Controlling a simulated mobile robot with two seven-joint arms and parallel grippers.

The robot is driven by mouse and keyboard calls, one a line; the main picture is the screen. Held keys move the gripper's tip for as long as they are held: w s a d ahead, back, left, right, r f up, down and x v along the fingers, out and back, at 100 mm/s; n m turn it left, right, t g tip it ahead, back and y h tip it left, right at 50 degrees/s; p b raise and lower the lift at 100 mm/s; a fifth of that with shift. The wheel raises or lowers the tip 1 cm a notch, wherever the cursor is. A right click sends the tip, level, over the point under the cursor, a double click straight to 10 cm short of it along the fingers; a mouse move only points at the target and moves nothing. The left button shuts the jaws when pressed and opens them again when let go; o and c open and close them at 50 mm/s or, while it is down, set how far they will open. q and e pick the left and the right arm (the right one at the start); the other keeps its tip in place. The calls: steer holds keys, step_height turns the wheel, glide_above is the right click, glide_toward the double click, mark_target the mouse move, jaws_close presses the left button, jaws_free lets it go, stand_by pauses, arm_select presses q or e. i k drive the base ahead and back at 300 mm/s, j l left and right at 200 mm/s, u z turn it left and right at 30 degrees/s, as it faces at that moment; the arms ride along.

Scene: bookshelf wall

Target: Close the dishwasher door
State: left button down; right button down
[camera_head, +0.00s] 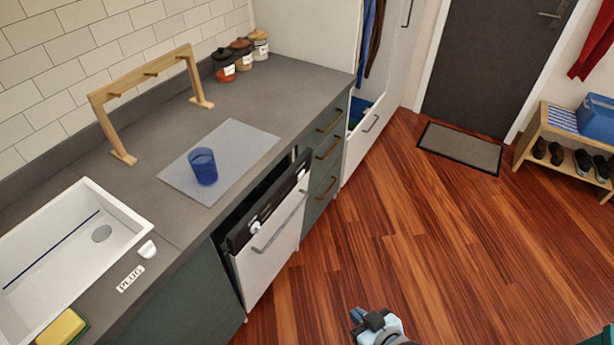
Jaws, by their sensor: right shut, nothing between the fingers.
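The dishwasher door (272,250) is a white panel with a dark top edge and a metal bar handle. It stands nearly upright, tilted a little out from the counter, with a dark gap behind its top edge. My right gripper (362,318) is at the bottom of the view, over the wooden floor. It is shut and empty, apart from the door and to the right of it. My left gripper is not in view.
The grey counter (300,85) holds a blue cup (203,166) on a grey mat (245,145), a wooden rack (140,85) and several jars. A white sink (120,222) is at left. Green drawers (324,160) adjoin the dishwasher. The floor (410,230) before it is clear.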

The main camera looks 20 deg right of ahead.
mark_target(256, 260)
steer(key=i+l+u, duration=0.1)
steer(key=l, duration=0.2)
steer(key=i+l+u, duration=0.1)
steer(key=l, duration=0.25)
steer(key=i+l, duration=0.25)
steer(key=i+l+u, duration=0.15)
steer(key=l, duration=0.3)
steer(key=i+l+u, duration=0.1)
steer(key=l, duration=0.25)
steer(key=i+l+u, duration=0.1)
steer(key=l, duration=0.25)
steer(key=l+u, duration=0.15)
steer(key=l, duration=0.5)
steer(key=l+u, duration=0.1)
steer(key=l, duration=0.55)
steer(key=k+l+u, duration=0.15)
steer(key=l, duration=0.5)
steer(key=i+l, duration=0.1)
